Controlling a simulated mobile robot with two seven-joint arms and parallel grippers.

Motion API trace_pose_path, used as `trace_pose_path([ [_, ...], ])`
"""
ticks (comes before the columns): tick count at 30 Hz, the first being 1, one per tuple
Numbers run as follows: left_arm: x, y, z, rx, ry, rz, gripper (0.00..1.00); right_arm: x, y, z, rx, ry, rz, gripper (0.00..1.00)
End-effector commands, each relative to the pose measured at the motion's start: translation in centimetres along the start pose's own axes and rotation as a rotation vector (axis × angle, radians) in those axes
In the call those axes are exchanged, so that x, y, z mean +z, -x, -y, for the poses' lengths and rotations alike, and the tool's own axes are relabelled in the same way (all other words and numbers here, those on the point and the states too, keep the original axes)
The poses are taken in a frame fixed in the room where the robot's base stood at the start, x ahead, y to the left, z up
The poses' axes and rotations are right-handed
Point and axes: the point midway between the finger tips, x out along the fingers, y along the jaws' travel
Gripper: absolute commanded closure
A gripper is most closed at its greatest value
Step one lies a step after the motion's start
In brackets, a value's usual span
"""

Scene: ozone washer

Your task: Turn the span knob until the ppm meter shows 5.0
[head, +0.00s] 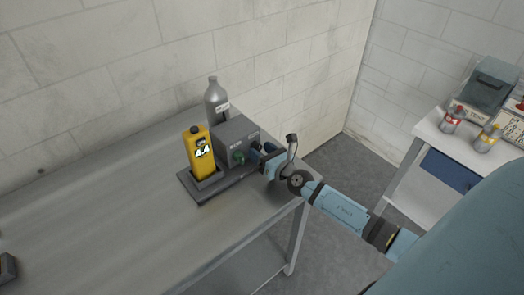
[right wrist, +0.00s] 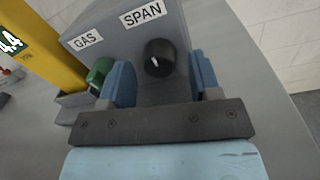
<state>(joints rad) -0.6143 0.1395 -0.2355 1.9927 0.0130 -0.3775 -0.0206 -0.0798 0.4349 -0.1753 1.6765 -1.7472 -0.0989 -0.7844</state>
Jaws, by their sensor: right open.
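The span knob (right wrist: 160,57) is black with a white pointer line, under the SPAN label on the grey box (head: 237,136). In the right wrist view its line points roughly upward. My right gripper (right wrist: 163,80) is open, with one blue finger to each side just below the knob; I cannot tell whether they touch it. In the head view the right gripper (head: 262,155) is at the box's front and hides the knob. The yellow ppm meter (head: 200,166) stands upright left of the box and reads 4.4. My left gripper is not in view.
A green gas knob (right wrist: 100,71) sits close to the left finger. A grey gas cylinder (head: 215,102) stands behind the box. A white side table (head: 440,135) with bottles stands at the right.

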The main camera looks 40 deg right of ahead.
Motion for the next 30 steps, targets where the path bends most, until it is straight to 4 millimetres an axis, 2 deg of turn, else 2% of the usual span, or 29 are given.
trace_pose_path([
  [5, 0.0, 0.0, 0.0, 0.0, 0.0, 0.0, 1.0, 0.0, 0.0, 0.0, 0.0, 0.0, 0.0, 0.43],
  [12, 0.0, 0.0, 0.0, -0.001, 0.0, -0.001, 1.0, 0.0, 0.0, 0.0, 0.0, 0.0, 0.0, 0.92],
  [23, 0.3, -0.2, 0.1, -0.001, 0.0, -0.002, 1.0, -0.1, 0.0, 0.0, 0.001, -0.05, 0.003, 0.92],
  [30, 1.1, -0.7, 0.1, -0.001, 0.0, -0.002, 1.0, -0.2, 0.0, 0.0, 0.002, -0.201, 0.01, 0.92],
])
